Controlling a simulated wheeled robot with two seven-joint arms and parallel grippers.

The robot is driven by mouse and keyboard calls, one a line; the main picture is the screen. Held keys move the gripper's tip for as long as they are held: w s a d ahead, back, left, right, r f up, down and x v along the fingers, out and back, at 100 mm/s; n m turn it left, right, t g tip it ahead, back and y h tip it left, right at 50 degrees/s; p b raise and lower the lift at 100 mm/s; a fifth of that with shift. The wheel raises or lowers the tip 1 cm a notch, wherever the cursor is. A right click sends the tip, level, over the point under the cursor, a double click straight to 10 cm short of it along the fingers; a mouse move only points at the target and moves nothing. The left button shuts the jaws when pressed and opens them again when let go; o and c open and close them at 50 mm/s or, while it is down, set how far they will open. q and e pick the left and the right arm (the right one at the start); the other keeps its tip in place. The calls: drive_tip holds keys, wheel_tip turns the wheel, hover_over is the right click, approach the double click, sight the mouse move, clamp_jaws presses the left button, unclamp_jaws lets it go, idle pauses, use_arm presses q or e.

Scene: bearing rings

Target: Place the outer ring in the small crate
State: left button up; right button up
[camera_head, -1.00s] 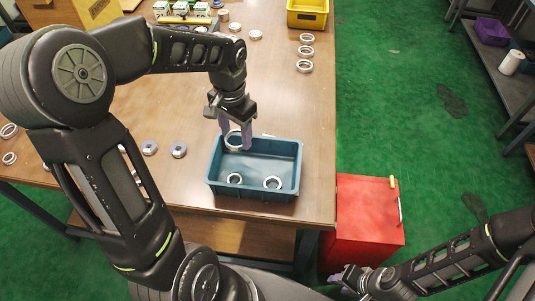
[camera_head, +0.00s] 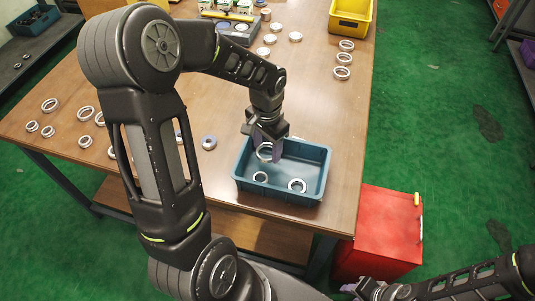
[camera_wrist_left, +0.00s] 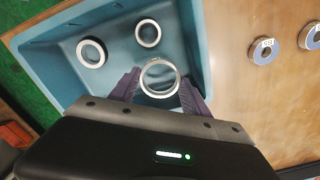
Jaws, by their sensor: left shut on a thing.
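The small crate is a blue open bin (camera_head: 278,191) near the table's front right corner. My left gripper (camera_head: 265,155) points down into its back left part, shut on a silver ring (camera_head: 264,159). In the left wrist view this ring (camera_wrist_left: 145,84) sits between the purple fingertips, over the crate's inside near one wall (camera_wrist_left: 199,30). I cannot tell whether it touches the floor. Two other rings, one (camera_head: 297,186) and a smaller-looking one (camera_head: 260,177), lie in the crate. My right gripper (camera_head: 350,287) is low at the bottom right, its opening unclear.
Several rings (camera_head: 86,112) lie on the table's left, and others (camera_head: 343,73) at the back right. A yellow bin (camera_head: 350,16) stands at the back. A red cabinet (camera_head: 378,232) stands beside the table's front right corner.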

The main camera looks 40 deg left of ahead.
sight(267, 151)
use_arm(q)
drive_tip(key=shift+f, duration=1.85)
drive_tip(key=shift+f, duration=0.1)
drive_tip(key=shift+f, duration=0.15)
drive_tip(key=o, duration=1.2)
drive_tip(key=shift+c, duration=0.2)
wheel_tip(267, 151, up, 12)
drive_tip(key=shift+r, duration=0.25)
